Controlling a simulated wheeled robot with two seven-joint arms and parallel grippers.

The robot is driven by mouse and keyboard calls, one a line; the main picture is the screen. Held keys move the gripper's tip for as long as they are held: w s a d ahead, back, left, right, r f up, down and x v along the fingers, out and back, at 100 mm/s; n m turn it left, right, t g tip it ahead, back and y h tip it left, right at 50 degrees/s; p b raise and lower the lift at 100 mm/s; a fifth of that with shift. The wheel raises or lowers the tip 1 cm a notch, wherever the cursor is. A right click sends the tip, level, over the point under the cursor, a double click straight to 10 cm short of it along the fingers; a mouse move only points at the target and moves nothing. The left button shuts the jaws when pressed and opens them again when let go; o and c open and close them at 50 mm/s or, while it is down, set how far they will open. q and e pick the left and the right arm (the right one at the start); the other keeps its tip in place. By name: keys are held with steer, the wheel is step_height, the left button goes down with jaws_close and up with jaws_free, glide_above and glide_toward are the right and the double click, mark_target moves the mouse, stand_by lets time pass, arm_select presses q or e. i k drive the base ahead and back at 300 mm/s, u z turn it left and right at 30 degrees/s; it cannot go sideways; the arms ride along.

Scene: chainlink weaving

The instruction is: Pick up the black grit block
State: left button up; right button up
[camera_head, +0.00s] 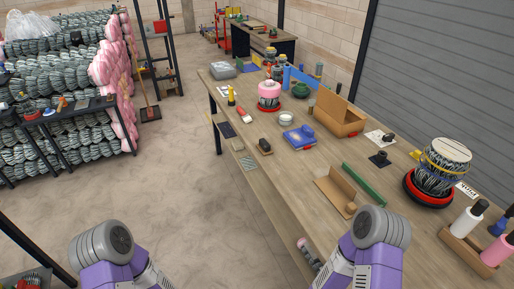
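A small dark block (265,146) lies on the near left edge of the long wooden table; it looks black with some brown, and is the likeliest match for the black grit block. Its surface is too small to make out. A flat black pad (227,130) lies farther back along the same edge, and a black square piece with a knob (380,159) lies farther right on the table. Only purple and grey parts of my two arms show at the bottom of the view, well short of the block. Neither gripper's fingers can be seen.
The wooden table (283,184) also bears a blue box (299,137), a cardboard box (338,114), a green bar (364,184), an open cardboard piece (334,190) and a wire drum on a red base (431,189). Shelves of wire coils (60,90) stand left. The floor between is clear.

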mark_target(264, 148)
steer(key=u, duration=0.8)
steer(key=i, duration=3.1)
steer(key=z, duration=2.2)
